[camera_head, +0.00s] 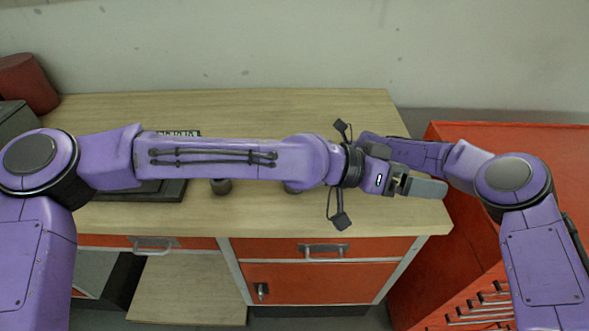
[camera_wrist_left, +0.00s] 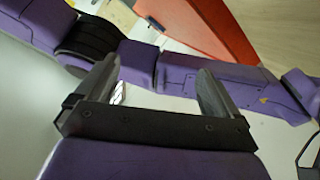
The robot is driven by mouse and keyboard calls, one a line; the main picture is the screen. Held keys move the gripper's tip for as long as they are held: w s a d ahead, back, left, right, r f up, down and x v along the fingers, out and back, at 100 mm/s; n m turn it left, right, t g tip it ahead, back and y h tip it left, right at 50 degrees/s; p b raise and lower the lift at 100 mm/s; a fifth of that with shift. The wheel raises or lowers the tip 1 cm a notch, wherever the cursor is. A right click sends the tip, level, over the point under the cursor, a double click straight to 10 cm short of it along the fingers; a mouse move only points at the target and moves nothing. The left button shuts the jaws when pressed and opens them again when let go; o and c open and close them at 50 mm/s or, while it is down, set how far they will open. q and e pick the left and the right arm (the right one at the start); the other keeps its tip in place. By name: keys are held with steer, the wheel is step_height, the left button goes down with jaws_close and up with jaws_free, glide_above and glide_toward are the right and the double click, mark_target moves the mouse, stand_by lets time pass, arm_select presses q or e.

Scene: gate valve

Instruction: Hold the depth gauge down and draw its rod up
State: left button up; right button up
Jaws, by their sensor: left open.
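I cannot make out the depth gauge or its rod in either view. My left arm stretches across the bench in the head view and covers much of its middle. My left gripper (camera_head: 420,186) is at the bench's right end, pointing right, open. In the left wrist view its two fingers (camera_wrist_left: 158,82) stand wide apart with nothing held between them. My right arm reaches in from the right, behind my left wrist. Its gripper is hidden there.
The wooden bench top (camera_head: 270,112) is bare at the back. A dark tray (camera_head: 135,192) and small dark round parts (camera_head: 221,187) show partly below my left arm. A red cylinder (camera_head: 27,82) stands at the far left. A red tool cabinet (camera_head: 470,140) adjoins on the right.

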arm_select(q)
steer(key=w+a+r+n+t, duration=0.1)
steer(key=w+r+n+t, duration=0.3)
steer(key=w+n, duration=0.3)
steer(key=w+r+n+t, duration=0.3)
steer(key=w+n+t, duration=0.1)
steer(key=w+n, duration=0.25)
steer(key=w+a+n+t+y, duration=0.6)
steer(key=w+a+n+y, duration=0.25)
steer(key=w+n, duration=0.45)
steer(key=a+f+n+g+y, duration=0.55)
steer(key=a+n+y, duration=0.25)
steer(key=a+n, duration=0.4)
steer(key=s+n+g, duration=0.3)
steer(key=s, duration=0.1)
steer(key=s+d+n+g+h, duration=0.1)
steer(key=s+n+g, duration=0.1)
steer(key=s+g, duration=0.1)
steer(key=s+n+g, duration=0.3)
steer(key=s, duration=0.2)
steer(key=shift+d+n+h, duration=0.2)
steer(key=shift+n+h, duration=0.05)
steer(key=shift+n, duration=0.1)
steer(key=shift+s+d+f, duration=0.15)
steer(key=shift+s, duration=0.05)
steer(key=shift+f, duration=0.35)
step_height(320, 180, down, 8)
